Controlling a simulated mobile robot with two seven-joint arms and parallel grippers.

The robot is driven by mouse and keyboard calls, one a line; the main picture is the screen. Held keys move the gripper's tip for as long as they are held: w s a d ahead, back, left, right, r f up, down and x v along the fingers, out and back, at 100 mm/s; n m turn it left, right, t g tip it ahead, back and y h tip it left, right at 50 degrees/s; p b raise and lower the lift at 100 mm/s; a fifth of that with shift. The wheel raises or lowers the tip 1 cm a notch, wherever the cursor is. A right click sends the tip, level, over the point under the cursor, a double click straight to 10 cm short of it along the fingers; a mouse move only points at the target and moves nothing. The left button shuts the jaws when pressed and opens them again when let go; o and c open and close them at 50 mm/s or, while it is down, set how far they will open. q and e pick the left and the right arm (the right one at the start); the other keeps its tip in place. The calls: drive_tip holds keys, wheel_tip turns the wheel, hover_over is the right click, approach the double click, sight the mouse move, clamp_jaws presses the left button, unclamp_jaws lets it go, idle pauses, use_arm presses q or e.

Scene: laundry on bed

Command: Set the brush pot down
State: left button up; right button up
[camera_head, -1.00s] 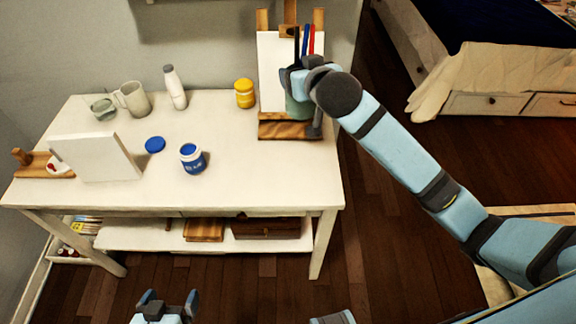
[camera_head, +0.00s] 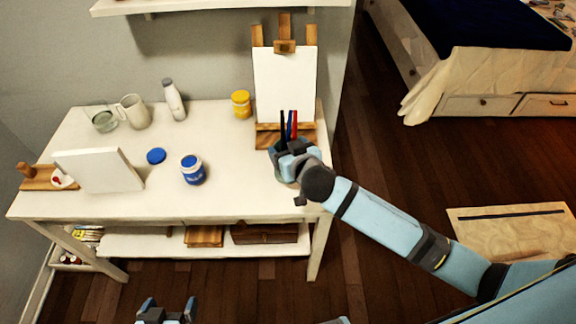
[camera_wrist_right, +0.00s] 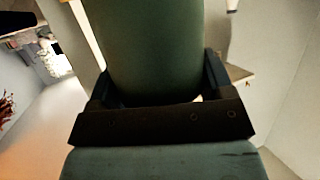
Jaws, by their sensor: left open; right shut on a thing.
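The brush pot (camera_head: 276,158) is a dark green cup with several dark, blue and red sticks standing up in it. It is upright at the right end of the white table (camera_head: 235,195), in front of the easel. My right gripper (camera_head: 290,160) is shut on it from the front right and hides part of it. In the right wrist view the pot (camera_wrist_right: 145,45) fills the middle, between the fingers (camera_wrist_right: 158,92). I cannot tell whether its base touches the tabletop. My left gripper (camera_head: 167,308) is open and empty at the bottom edge, away from the table.
An easel with a white canvas (camera_head: 285,85) stands behind the pot. A yellow jar (camera_head: 241,104), a blue jar (camera_head: 193,170), a blue lid (camera_head: 156,156), a white bottle (camera_head: 174,100), a mug (camera_head: 134,111) and a tilted canvas (camera_head: 100,170) are further left. The front middle of the table is clear.

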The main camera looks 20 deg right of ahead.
wheel_tip(320, 180, down, 2)
drive_tip(key=shift+f, duration=0.15)
drive_tip(key=shift+f+b, duration=0.35)
drive_tip(key=shift+f, duration=1.5)
drive_tip(key=shift+f, duration=0.1)
drive_tip(key=o, duration=1.2)
